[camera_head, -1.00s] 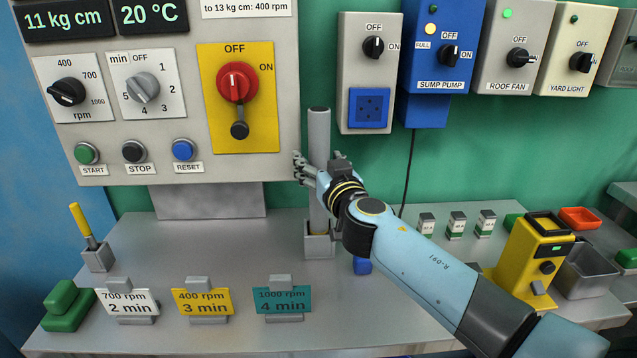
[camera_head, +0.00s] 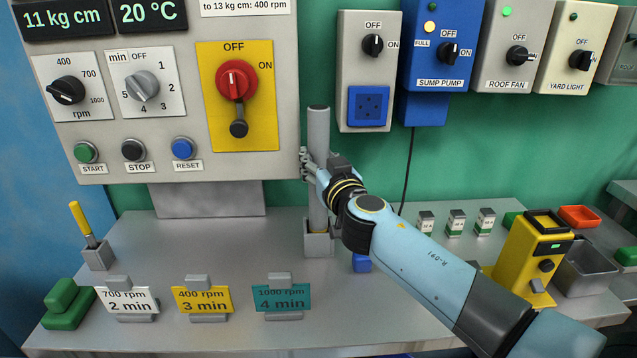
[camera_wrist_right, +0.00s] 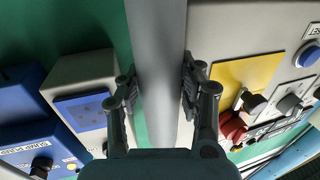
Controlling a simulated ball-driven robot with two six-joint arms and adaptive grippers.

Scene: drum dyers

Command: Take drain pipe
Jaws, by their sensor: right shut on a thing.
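The drain pipe (camera_head: 318,128) is a grey upright tube with a dark top end. It stands in a grey square holder (camera_head: 319,243) on the bench, just right of the control panel. My right gripper (camera_head: 309,166) is at the pipe's middle, with its fingers closed around it. In the right wrist view the pipe (camera_wrist_right: 157,60) runs between the two fingers of my right gripper (camera_wrist_right: 160,95), which press on it from both sides. The hand hides part of the pipe in the head view. My left gripper does not show.
The control panel (camera_head: 175,22) with knobs and buttons is close left of the pipe. A grey socket box (camera_head: 350,65) hangs to the right. Cards, small bottles, a yellow device (camera_head: 527,255) and a metal tray (camera_head: 588,270) stand on the bench (camera_head: 250,335).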

